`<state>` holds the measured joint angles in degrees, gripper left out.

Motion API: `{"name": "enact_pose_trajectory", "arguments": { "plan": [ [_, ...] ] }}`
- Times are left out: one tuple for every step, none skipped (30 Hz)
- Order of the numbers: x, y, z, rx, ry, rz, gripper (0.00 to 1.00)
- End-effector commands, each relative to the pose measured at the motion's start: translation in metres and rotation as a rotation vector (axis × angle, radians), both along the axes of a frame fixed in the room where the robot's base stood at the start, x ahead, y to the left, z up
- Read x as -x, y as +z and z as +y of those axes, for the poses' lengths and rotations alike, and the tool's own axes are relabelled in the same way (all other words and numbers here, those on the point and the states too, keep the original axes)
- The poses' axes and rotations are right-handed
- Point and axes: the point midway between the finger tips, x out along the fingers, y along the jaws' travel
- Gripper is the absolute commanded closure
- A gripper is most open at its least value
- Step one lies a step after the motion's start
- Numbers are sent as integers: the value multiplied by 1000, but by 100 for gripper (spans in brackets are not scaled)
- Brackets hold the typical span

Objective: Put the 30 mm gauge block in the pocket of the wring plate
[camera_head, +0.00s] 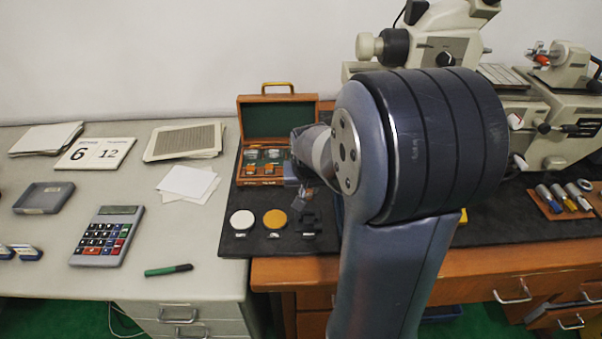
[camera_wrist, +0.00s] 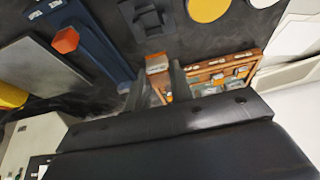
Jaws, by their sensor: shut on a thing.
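My gripper (camera_wrist: 157,76) is shut on a small pale block (camera_wrist: 157,63), which shows between the two dark fingertips in the wrist view. I cannot read its size, so I cannot confirm it is the 30 mm gauge block. In the head view my gripper (camera_head: 308,190) is partly hidden by my arm, just right of the wooden case. A black holder with a squarish recess, likely the wring plate (camera_wrist: 150,20), lies on the dark mat ahead of the fingertips. It also shows in the head view (camera_head: 307,226); the block is apart from it.
The open wooden case (camera_head: 275,118) with several blocks stands left of my gripper. A white disc (camera_head: 242,220) and a yellow disc (camera_head: 275,219) lie left of the holder. A calculator (camera_head: 107,236) and green marker (camera_head: 168,270) lie on the left desk. Machines stand at the back right.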

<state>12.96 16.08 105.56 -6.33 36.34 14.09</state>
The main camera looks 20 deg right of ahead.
Motion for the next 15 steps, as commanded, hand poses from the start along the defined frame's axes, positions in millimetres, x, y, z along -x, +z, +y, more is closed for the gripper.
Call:
{"name": "enact_pose_trajectory", "arguments": {
  "plan": [
    [4,-2,1,1,0,-2,100],
    [6,-3,1,1,0,-2,100],
    [7,-4,1,1,0,-2,100],
    [8,-5,1,1,0,-2,100],
    [9,-6,1,0,0,-1,100],
    [9,-8,1,0,0,-1,100],
    [9,-10,1,0,0,-1,100],
    [9,-12,1,0,0,-1,100],
    [9,-15,1,0,0,-1,100],
    [9,-18,1,0,0,0,100],
    [9,-21,1,0,0,0,100],
    [9,-26,1,0,0,0,100],
    [9,-29,1,0,0,1,100],
    [9,-33,1,0,0,1,100],
    [9,-38,1,0,0,1,100]
  ]
}}
